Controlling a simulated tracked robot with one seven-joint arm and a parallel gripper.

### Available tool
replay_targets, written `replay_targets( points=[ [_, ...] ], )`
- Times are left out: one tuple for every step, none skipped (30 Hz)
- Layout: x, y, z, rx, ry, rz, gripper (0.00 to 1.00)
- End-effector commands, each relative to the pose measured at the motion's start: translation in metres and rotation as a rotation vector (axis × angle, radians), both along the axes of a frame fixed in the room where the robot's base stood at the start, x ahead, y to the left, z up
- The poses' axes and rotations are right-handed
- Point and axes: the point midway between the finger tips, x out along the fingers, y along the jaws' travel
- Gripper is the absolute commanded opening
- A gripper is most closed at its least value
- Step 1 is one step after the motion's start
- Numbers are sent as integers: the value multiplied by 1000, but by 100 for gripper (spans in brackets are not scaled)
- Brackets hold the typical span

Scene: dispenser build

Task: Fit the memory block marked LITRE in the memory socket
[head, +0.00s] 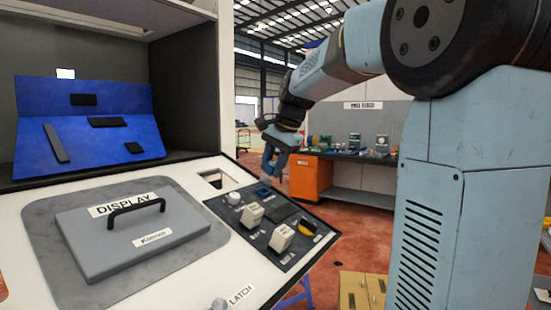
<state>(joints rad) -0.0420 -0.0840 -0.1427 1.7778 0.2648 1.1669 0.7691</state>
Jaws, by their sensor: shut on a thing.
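My gripper (268,176) is over the back right of the console's dark panel (291,259), pointing down. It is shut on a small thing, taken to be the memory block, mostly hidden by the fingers. Its marking cannot be read. Just below the fingertips is a small blue-edged square (263,192) in the panel, which may be the memory socket. I cannot tell whether the held block touches it. Two pale blocks, one nearer the back (252,213) and one nearer the front (281,237), stand on the panel; their lettering is too small to read.
A grey cover marked DISPLAY (120,240) with a black handle fills the console's left. A white knob (233,198) and a yellow-and-black part (308,228) flank the blocks. A LATCH label (241,294) is at the front. A cluttered workbench (345,156) stands behind.

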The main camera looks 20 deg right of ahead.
Motion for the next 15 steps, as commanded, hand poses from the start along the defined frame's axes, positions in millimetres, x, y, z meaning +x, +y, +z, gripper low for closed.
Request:
replay_targets(
  points=[
    [1, 1, -4, 0, 1, 0, 0],
    [2, 2, -6, 0, 1, 0, 0],
    [3, 3, -9, 0, 1, 0, 0],
    [4, 3, -12, 0, 1, 0, 0],
    [5, 4, -14, 0, 1, 0, 0],
    [6, 4, -17, 0, 1, 0, 0],
    [6, 5, -19, 0, 1, 0, 0],
    [7, 5, -22, 0, 1, 0, 0],
    [8, 6, -25, 0, 2, 0, 0],
    [9, 7, -27, 0, 2, 0, 0],
    [9, 7, -29, 0, 2, 0, 0],
    [11, 8, -32, -1, 1, 0, 0],
    [11, 8, -34, -1, 1, 0, 0],
    [12, 9, -35, -1, 1, 0, 0],
    [13, 9, -38, 0, 1, 0, 0]
  ],
)
